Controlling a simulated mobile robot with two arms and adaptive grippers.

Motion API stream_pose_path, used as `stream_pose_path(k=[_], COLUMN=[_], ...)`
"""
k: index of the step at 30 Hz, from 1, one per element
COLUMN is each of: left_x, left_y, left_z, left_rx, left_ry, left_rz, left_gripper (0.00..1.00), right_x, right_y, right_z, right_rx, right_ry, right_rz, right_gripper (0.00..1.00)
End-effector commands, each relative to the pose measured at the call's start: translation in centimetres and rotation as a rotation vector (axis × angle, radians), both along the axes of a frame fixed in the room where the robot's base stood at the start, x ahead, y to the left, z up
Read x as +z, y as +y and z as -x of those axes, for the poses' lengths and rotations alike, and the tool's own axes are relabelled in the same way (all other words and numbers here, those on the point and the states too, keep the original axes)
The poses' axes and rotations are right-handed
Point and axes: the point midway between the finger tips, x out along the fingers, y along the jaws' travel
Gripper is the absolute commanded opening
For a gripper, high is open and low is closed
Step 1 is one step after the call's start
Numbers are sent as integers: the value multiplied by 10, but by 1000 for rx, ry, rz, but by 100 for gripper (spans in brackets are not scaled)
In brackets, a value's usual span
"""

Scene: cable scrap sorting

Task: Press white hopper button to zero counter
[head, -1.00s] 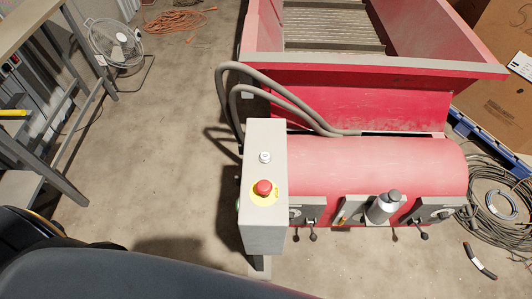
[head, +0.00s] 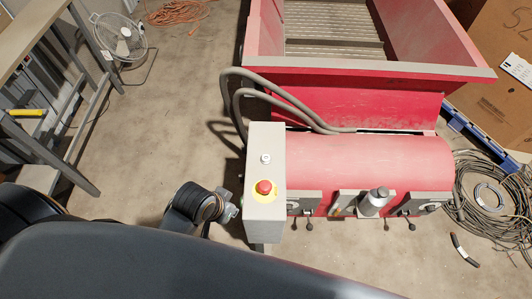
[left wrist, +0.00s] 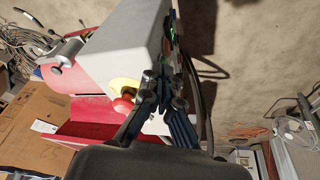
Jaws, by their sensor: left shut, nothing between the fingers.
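The small white button (head: 265,158) sits on top of the grey control box (head: 266,225) in the head view. The red emergency stop (head: 264,187) on its yellow disc is on the same face, nearer to me. My left gripper (head: 230,211) is just left of the box, beside its near half; whether it touches the box is unclear. In the left wrist view, my left gripper (left wrist: 165,80) is shut and empty, with the box (left wrist: 125,40) and red stop (left wrist: 123,104) beyond it. I cannot make out the white button there. My right gripper is not in view.
The red hopper machine (head: 370,160) stands right of the box, with grey hoses (head: 285,98) arching over to it. A bench (head: 28,35) and fan (head: 118,38) are at the left. Coiled cable (head: 490,198) lies at the right. The floor left of the box is mostly clear.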

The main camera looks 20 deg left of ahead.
Motion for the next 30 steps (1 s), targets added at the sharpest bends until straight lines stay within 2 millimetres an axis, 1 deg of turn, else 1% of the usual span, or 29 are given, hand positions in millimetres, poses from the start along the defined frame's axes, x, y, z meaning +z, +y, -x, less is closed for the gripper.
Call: stream_pose_path(k=[1,3,8,11,12,14,16,18,21,25,30], left_x=[15,24,32,36,39,44,52,63,77,87,88], left_y=[-6,-18,-41,-50,-52,-52,-49,-42,-32,-25,-25], left_z=[-10,-25,-60,-85,-97,-116,-140,-164,-190,-205,-207], left_rx=[-26,-70,-160,-201,-212,-222,-222,-208,-178,-155,-150], left_ry=[-19,-36,-61,-71,-75,-80,-83,-91,-99,-107,-107], left_rz=[24,73,189,264,296,342,398,450,509,548,556], left_gripper=[0,0,0,0,0,0,0,0,0,0,0], right_x=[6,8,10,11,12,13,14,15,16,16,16], right_y=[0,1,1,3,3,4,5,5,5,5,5], right_z=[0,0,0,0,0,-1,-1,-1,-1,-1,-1], right_rx=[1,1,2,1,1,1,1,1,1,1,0], right_ry=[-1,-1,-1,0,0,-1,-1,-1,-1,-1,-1], right_rz=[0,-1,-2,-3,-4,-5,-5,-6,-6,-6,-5], right_gripper=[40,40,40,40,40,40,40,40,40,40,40])
